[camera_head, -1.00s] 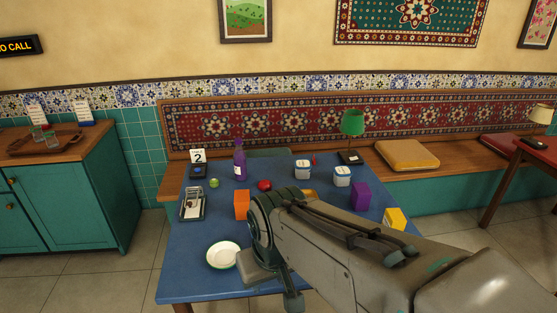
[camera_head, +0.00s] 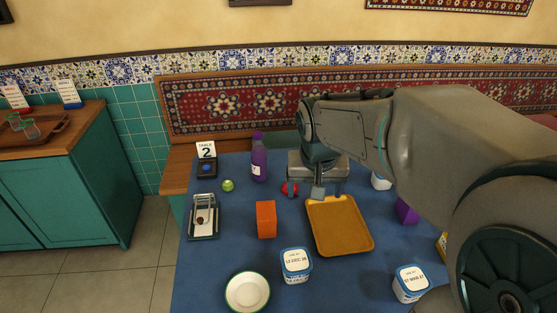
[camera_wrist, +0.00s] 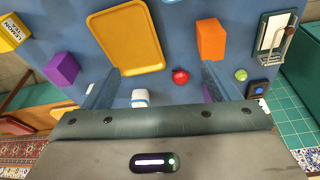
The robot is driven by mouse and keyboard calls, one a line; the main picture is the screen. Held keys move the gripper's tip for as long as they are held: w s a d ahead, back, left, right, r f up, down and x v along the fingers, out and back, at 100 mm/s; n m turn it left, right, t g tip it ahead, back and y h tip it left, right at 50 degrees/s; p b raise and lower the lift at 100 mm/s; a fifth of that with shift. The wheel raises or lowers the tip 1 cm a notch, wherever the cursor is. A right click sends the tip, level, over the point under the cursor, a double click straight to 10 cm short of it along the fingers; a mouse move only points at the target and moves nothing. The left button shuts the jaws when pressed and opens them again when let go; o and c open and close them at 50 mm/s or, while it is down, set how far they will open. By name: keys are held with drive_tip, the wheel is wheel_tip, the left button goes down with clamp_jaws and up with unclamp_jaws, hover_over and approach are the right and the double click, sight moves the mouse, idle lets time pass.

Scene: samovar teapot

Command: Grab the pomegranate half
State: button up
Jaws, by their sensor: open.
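The pomegranate half (camera_head: 289,188) is a small red round piece on the blue table (camera_head: 210,265), toward its back. In the wrist view it (camera_wrist: 181,76) appears between my two fingers, closer to the right one. My gripper (camera_head: 314,190) points down over the back of the table, its fingers apart and empty. It partly hides the red piece in the head view. In the wrist view my gripper (camera_wrist: 158,85) has its fingers wide apart; I cannot tell its exact height above the table.
A yellow tray (camera_head: 340,225) lies in front of my gripper. An orange block (camera_head: 266,220), a purple bottle (camera_head: 259,160) and a green lime-like fruit (camera_head: 228,185) stand to the left. White-and-blue tubs (camera_head: 296,265) and a white plate (camera_head: 248,292) are nearer the front.

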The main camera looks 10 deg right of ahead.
drive_tip(key=w+a+f+m+b, duration=0.15)
drive_tip(key=w+f, duration=0.25)
drive_tip(key=w, duration=0.4)
drive_tip(key=w+f+m+h, duration=0.15)
drive_tip(key=w+f, duration=0.25)
drive_tip(key=w, duration=0.5)
drive_tip(key=w+a+f+m+y+b, duration=0.1)
drive_tip(key=w+f+m, duration=0.1)
drive_tip(key=w+f, duration=0.45)
drive_tip(key=shift+h, duration=0.25)
drive_tip(key=x, duration=0.4)
drive_tip(key=w+x, duration=0.1)
drive_tip(key=x, duration=0.3)
drive_tip(key=w+x, duration=0.1)
drive_tip(key=x, duration=0.3)
drive_tip(key=shift+w+d+r+p, duration=0.15)
drive_tip(key=shift+d+r+p, duration=0.15)
drive_tip(key=shift+d, duration=0.1)
drive_tip(key=c, duration=1.1)
